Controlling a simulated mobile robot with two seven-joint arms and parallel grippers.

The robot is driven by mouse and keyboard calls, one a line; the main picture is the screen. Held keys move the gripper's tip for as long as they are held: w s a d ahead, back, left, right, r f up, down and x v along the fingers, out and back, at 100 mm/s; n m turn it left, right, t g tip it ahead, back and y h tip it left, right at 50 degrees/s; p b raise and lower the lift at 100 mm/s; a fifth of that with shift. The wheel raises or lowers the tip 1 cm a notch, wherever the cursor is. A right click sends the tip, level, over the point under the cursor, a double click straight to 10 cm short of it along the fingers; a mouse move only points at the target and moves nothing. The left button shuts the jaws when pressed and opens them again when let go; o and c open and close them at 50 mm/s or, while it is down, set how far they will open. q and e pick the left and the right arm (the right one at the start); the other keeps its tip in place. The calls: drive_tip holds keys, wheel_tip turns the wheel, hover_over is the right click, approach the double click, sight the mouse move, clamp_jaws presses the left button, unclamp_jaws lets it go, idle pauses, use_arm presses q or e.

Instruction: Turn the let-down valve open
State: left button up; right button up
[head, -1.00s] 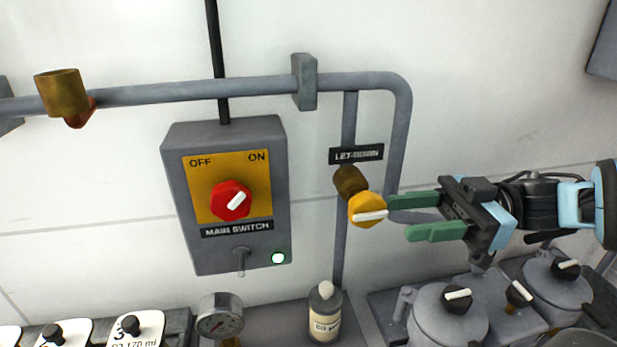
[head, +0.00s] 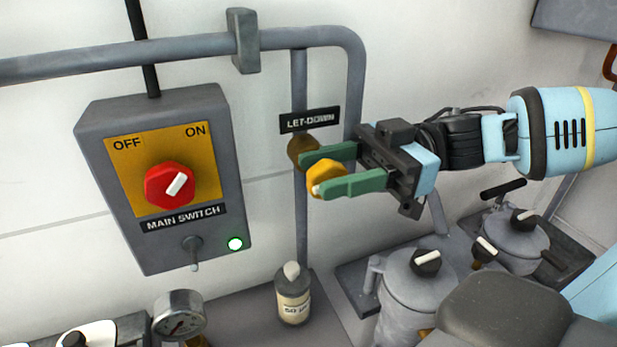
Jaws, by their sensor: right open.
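The let-down valve has a yellow knob (head: 324,175) on a brass body (head: 303,150), below the black LET-DOWN label (head: 311,121). My right gripper (head: 312,173) comes in from the right with its green fingers apart. One finger is above and behind the knob, the other in front of and below it, so the knob sits between them. The front finger hides part of the knob and most of its white pointer. I cannot tell whether either finger touches it. My left gripper is not in view.
The main switch box (head: 240,190) with a red knob (head: 169,186) is to the left, its green lamp lit. A grey pipe (head: 120,60) runs above. Below are a small bottle (head: 293,297), a gauge (head: 180,315) and grey pots (head: 408,300) with black knobs.

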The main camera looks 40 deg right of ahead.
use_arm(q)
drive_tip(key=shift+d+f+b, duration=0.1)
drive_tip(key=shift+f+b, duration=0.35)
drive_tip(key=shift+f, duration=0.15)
use_arm(e)
drive_tip(key=shift+x, duration=1.25)
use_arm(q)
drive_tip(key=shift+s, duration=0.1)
use_arm(e)
drive_tip(key=shift+c, duration=0.4)
drive_tip(key=c, duration=0.9)
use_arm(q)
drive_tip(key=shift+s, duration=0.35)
